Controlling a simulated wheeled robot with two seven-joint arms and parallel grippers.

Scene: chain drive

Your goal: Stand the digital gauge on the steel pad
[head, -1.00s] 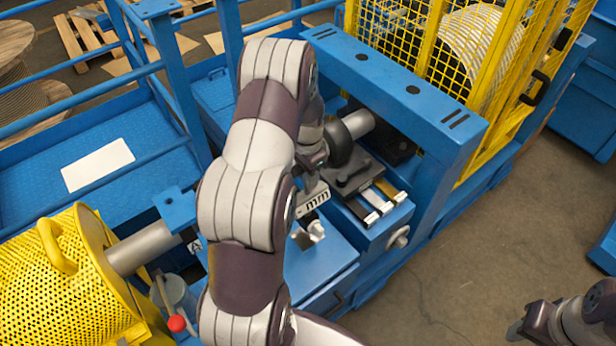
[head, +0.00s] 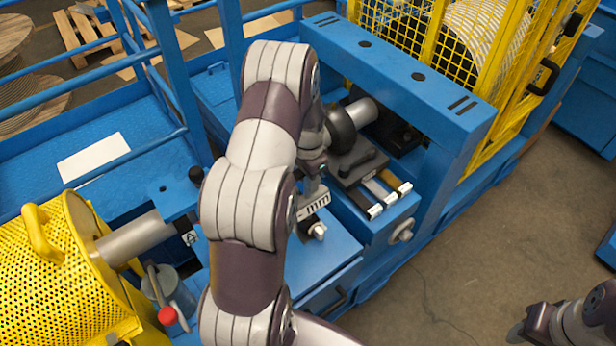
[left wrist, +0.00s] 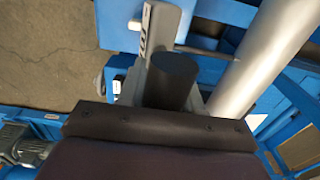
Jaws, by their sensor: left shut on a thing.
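My left gripper (head: 312,172) is mostly hidden behind my arm in the head view, above the blue machine's front ledge. It is shut on the digital gauge, whose pale face marked "mm" (head: 316,203) shows just below it. In the left wrist view a grey strip with dark marks (left wrist: 147,30) and a black cylinder (left wrist: 173,80) show beyond the gripper housing; I cannot tell which parts belong to the gauge. A small silver piece (head: 318,230) shows below the face. I cannot make out the steel pad. My right gripper (head: 522,332) is partly in view at bottom right, away from the machine.
A dark tool rest with slotted bars (head: 375,200) and a dark roller (head: 341,130) stand close right of the gauge. A blue beam (head: 410,80) and yellow cage (head: 470,60) lie behind. A silver shaft (left wrist: 265,60) runs close by in the wrist view. Floor at right is clear.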

